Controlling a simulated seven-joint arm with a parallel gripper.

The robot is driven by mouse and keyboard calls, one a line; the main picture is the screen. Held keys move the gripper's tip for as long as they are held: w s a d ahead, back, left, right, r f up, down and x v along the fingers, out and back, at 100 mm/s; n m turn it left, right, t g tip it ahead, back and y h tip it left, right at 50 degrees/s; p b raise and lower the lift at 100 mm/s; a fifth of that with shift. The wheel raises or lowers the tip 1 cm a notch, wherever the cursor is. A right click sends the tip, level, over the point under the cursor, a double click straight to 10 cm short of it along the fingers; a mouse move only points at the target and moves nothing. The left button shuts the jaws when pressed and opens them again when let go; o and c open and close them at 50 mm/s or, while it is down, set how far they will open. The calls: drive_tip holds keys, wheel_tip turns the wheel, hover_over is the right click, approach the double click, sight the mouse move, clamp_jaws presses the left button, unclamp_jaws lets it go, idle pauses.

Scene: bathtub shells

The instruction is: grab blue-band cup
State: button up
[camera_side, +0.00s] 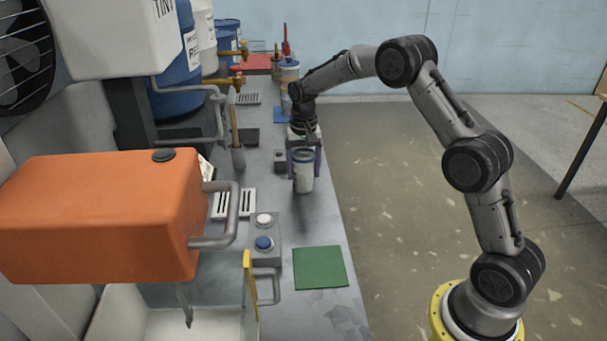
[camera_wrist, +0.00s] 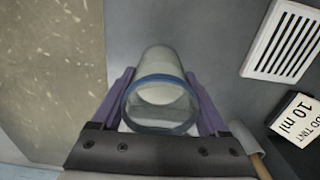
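The blue-band cup (camera_side: 303,172) is a pale, upright cup above or on the grey counter, below my wrist. In the wrist view the cup (camera_wrist: 160,88) shows its blue rim band and its open mouth towards the camera. My gripper (camera_side: 304,163) points down with its two purple fingers around the cup, one on each side. In the wrist view my gripper (camera_wrist: 160,88) has its fingers close against the cup walls, and it looks shut on the cup. I cannot tell whether the cup's base touches the counter.
A green mat (camera_side: 320,267) lies on the counter nearer the camera. A button box (camera_side: 264,236) and an orange tank (camera_side: 105,215) stand left of it. A white vent (camera_wrist: 284,42) and a label (camera_wrist: 297,117) lie right in the wrist view. The floor is right of the counter edge.

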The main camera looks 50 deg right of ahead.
drive_tip(key=c, duration=0.9)
drive_tip(key=shift+r, duration=0.1)
